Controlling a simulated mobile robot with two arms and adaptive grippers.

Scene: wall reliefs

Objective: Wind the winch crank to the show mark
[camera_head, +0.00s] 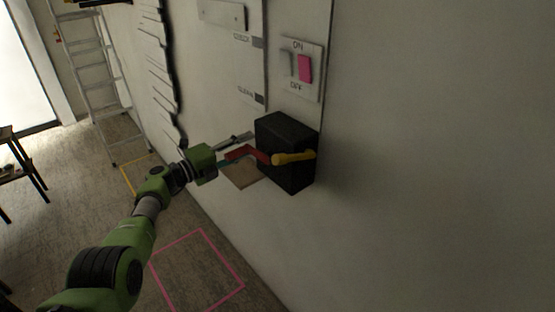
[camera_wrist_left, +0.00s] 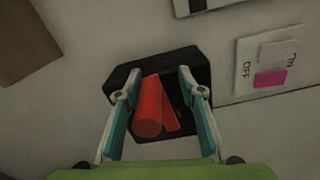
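The winch is a black box (camera_head: 287,135) on the wall; it also shows in the wrist view (camera_wrist_left: 118,77). A red crank (camera_head: 245,152) sticks out from its left side, and a yellow bar (camera_head: 293,158) runs across its front. In the wrist view the red crank handle (camera_wrist_left: 149,110) points toward the camera, with a flat red arm beside it. My left gripper (camera_head: 236,145) is at the crank. Its fingers (camera_wrist_left: 157,84) stand apart on either side of the red handle; firm contact is not visible. I cannot make out the show mark. My right gripper is not in view.
An ON/OFF switch plate (camera_head: 318,72) with a pink rocker is above the winch. Small grey labels (camera_head: 246,93) sit on a wall panel. A ladder (camera_head: 88,75) leans at the back left. A pink square (camera_head: 197,272) marks open floor.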

